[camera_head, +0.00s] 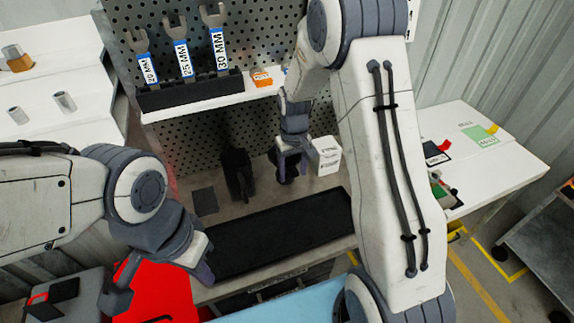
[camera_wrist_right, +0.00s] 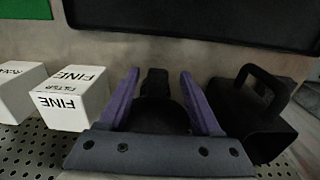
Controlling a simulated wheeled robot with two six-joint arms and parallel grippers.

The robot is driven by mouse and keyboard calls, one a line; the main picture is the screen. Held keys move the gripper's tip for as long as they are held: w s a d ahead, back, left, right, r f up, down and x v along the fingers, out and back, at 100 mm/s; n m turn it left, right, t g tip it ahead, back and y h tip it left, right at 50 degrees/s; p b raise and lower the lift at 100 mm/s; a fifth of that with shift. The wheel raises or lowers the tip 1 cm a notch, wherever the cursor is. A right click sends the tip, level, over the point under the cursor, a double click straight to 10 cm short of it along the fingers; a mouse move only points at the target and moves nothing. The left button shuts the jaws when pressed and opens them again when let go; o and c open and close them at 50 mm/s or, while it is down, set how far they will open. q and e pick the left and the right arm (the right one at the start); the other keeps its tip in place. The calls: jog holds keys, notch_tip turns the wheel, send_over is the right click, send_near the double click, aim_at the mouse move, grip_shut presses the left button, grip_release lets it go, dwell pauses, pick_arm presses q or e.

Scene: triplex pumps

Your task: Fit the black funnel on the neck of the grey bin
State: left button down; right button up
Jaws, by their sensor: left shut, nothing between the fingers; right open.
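A round black thing with a short stub, which looks like the black funnel (camera_wrist_right: 157,108), lies between the spread purple fingers of my right gripper (camera_wrist_right: 158,100) in the right wrist view. In the head view my right gripper (camera_head: 288,160) is over the dark funnel (camera_head: 286,174) at the back of the bench. I cannot tell whether the fingers touch it. My left gripper (camera_head: 203,270) is shut and empty by the bench's front left edge. A grey box-like body (camera_head: 88,290) at the lower left may be the grey bin; its neck is not clear.
A black handled container (camera_head: 237,176) stands left of the funnel, and white filter boxes (camera_head: 327,155) stand right of it. A black mat or tray (camera_head: 280,235) lies in front. A perforated panel and a wrench shelf (camera_head: 215,102) rise behind.

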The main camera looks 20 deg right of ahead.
jog(key=shift+d+f+p, duration=0.2)
jog(key=shift+f+p, duration=0.1)
jog(key=shift+f, duration=1.5)
grip_shut()
